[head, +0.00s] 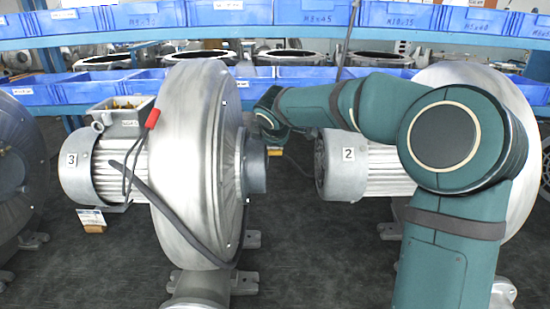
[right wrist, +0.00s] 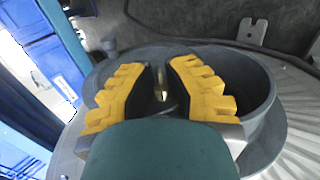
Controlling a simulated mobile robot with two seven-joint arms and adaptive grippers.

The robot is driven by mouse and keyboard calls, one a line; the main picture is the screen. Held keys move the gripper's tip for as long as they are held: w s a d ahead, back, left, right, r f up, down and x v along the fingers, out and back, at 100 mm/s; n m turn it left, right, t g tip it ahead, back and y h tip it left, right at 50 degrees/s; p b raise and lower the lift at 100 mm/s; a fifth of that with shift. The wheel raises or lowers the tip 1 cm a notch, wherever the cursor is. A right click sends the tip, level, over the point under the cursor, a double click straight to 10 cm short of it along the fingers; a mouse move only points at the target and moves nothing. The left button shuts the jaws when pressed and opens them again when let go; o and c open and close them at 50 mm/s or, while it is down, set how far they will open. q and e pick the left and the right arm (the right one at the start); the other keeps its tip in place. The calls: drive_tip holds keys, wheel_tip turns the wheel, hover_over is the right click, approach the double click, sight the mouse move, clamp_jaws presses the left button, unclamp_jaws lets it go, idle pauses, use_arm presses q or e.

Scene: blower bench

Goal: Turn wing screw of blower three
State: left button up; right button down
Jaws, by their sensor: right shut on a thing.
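Blower three (head: 205,165), a large grey metal casing with a motor marked 3 (head: 72,160), stands left of the middle in the head view. Its short dark inlet pipe (head: 257,172) points right. My right gripper (head: 274,151) is at this pipe, with its yellow fingers partly hidden behind my arm. In the right wrist view my right gripper (right wrist: 161,92) is shut on the wing screw (right wrist: 160,84), of which a small brassy part shows between the fingers at the pipe rim (right wrist: 265,85). My left gripper is not in view.
Blower two (head: 365,165) stands to the right, partly behind my right arm. A dark hose (head: 170,210) and a red-handled part (head: 153,117) are on blower three. Blue bins (head: 330,15) line the shelves behind.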

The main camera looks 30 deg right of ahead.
drive_tip(key=shift+f+t+h+b, duration=0.1)
drive_tip(key=shift+t+h+b, duration=0.4)
drive_tip(key=shift+t+b, duration=0.15)
drive_tip(key=c, duration=0.9)
unclamp_jaws()
drive_tip(key=shift+c, duration=0.2)
drive_tip(key=shift+s, duration=0.1)
drive_tip(key=v, duration=1.2)
drive_tip(key=shift+f, duration=0.1)
